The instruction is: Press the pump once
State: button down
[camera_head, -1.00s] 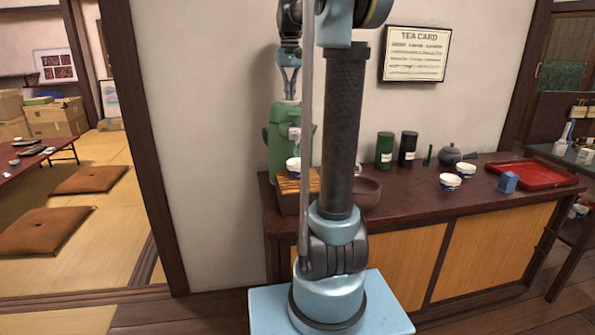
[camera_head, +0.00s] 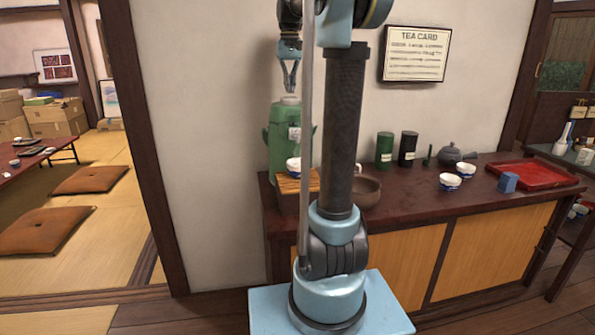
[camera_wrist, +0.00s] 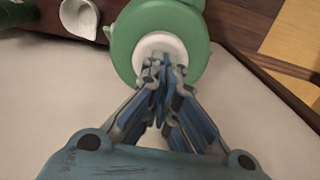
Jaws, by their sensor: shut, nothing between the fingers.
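The green pump pot (camera_head: 281,150) stands at the left end of the dark counter, against the wall. Its round white pump button (camera_head: 290,100) shows on top, and also in the wrist view (camera_wrist: 152,44) inside the green lid (camera_wrist: 122,36). My gripper (camera_head: 290,91) is shut and empty, pointing down just above the button. In the wrist view its fingertips (camera_wrist: 162,62) overlap the button's near edge; I cannot tell whether they touch it. A white and blue cup (camera_head: 293,165) sits in front of the pot on a slatted wooden stand (camera_head: 287,184).
My arm hides part of the counter. A wall lies behind the pot.

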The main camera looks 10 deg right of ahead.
notch_tip(320, 180, up, 6)
dwell(0.9)
